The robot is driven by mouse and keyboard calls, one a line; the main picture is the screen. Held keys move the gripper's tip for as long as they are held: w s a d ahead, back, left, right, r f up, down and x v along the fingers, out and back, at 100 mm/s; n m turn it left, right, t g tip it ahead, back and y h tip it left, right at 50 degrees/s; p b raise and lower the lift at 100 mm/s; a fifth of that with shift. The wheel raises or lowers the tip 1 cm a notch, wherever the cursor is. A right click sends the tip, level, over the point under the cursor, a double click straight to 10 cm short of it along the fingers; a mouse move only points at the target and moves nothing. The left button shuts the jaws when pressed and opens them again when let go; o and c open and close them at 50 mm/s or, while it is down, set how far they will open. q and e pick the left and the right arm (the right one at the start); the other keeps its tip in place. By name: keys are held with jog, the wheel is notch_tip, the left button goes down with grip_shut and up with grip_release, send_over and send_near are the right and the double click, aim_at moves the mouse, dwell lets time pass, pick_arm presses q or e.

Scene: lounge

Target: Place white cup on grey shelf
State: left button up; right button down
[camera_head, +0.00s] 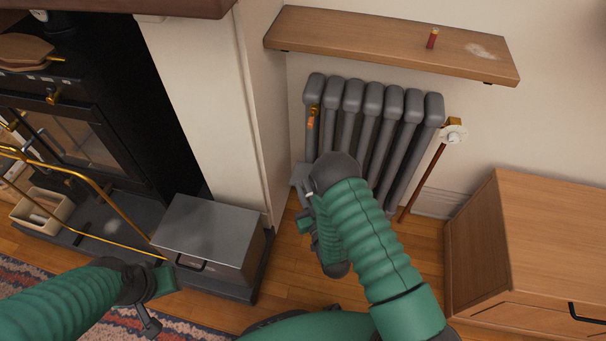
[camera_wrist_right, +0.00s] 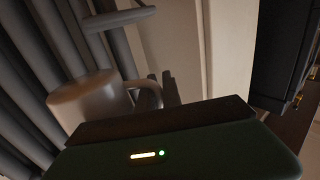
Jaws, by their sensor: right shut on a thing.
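The white cup (camera_wrist_right: 85,100) shows in the right wrist view, dim and pale, with its handle (camera_wrist_right: 150,92) toward the gripper. My right gripper (camera_wrist_right: 171,90) is shut on the cup at its handle side; its fingers are dark and partly hidden by the gripper body. In the head view my right arm covers most of this gripper, low in front of the radiator, and I cannot make out the cup there. My left gripper (camera_head: 149,322) is at the lower left, and its jaws are not clear. I see no shelf that is clearly grey; the wall shelf (camera_head: 370,42) looks wooden brown.
A grey radiator (camera_head: 368,100) stands under the wall shelf, with a valve pipe (camera_head: 425,180) at its right. A red cylinder (camera_head: 432,38) stands on the shelf. A grey metal box (camera_head: 215,232) is left of my right arm. A wooden cabinet (camera_head: 550,225) is at right.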

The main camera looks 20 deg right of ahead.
jog(key=w+f+b, duration=0.2)
jog(key=w+b, duration=0.2)
jog(key=w, duration=0.3)
jog(key=w+f+b, duration=0.2)
jog(key=w+b, duration=0.2)
jog(key=w, duration=0.4)
jog(key=shift+f, duration=0.3)
jog(key=c, duration=1.9)
grip_release()
jog(key=shift+a+f, duration=0.1)
jog(key=shift+f, duration=0.05)
jog(key=o, duration=0.4)
jog(key=s+r+g+p, duration=0.1)
jog(key=s+r+g, duration=0.3)
jog(key=s, duration=0.7)
jog(key=s+r+g+p, duration=0.2)
jog(key=s+g, duration=0.4)
jog(key=s, duration=0.6)
jog(key=s+r+g+p, duration=0.1)
jog(key=s+r+g, duration=0.4)
jog(key=s, duration=0.7)
jog(key=shift+d+r+p, duration=0.25)
jog(key=shift+r+p, duration=0.1)
jog(key=shift+p, duration=0.05)
